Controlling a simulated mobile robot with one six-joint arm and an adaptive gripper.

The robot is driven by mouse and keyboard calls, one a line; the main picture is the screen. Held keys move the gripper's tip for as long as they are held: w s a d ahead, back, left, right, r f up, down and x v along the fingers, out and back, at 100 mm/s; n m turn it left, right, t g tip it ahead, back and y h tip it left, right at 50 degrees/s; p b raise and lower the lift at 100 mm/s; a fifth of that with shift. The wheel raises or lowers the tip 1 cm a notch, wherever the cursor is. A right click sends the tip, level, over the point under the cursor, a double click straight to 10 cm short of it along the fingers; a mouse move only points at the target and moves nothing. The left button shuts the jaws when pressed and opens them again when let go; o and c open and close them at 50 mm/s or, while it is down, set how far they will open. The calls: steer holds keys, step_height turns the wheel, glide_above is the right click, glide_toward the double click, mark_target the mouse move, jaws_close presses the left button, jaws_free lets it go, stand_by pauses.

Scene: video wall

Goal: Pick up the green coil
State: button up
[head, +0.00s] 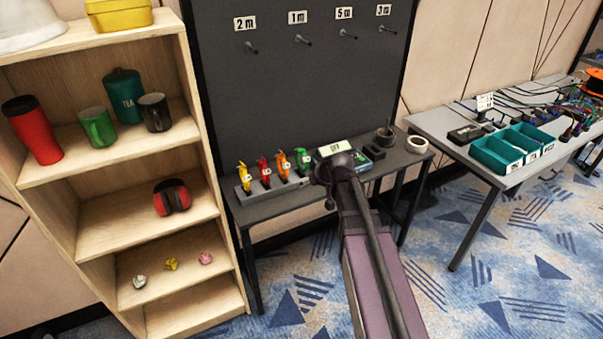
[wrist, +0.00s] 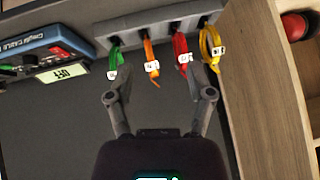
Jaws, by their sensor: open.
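The green coil (head: 302,160) hangs at the right end of a grey rack (head: 262,190) on the narrow dark table, in a row with orange, red and yellow coils. In the wrist view the green coil (wrist: 115,57) has a small white tag and is the leftmost of the row. My gripper (wrist: 157,78) is open and empty. Its left finger is just below the green coil, and its right finger is near the red and yellow coils. The gap faces the orange and red coils. In the head view my arm hides most of the gripper.
A cable tester (wrist: 48,55) with a display sits close beside the green coil. The orange coil (wrist: 151,60), red coil (wrist: 181,52) and yellow coil (wrist: 210,48) hang close together. A wooden shelf (head: 120,155) stands left of the table. Empty labelled pegs (head: 300,39) are on the panel behind.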

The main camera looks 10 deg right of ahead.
mark_target(303, 152)
steer(key=w+d+t+b, duration=0.2)
steer(key=w+t, duration=0.1)
steer(key=w, duration=0.4)
steer(key=w+d+t+b, duration=0.3)
steer(key=w, duration=0.4)
steer(key=shift+d+b, duration=0.25)
steer(key=shift+b, duration=0.1)
steer(key=shift+w, duration=0.1)
steer(key=shift+b+x, duration=1.65)
steer(key=shift+x, duration=2.6)
steer(key=shift+a+f, duration=0.1)
steer(key=shift+b+x, duration=1.05)
steer(key=shift+x, duration=1.5)
jaws_close()
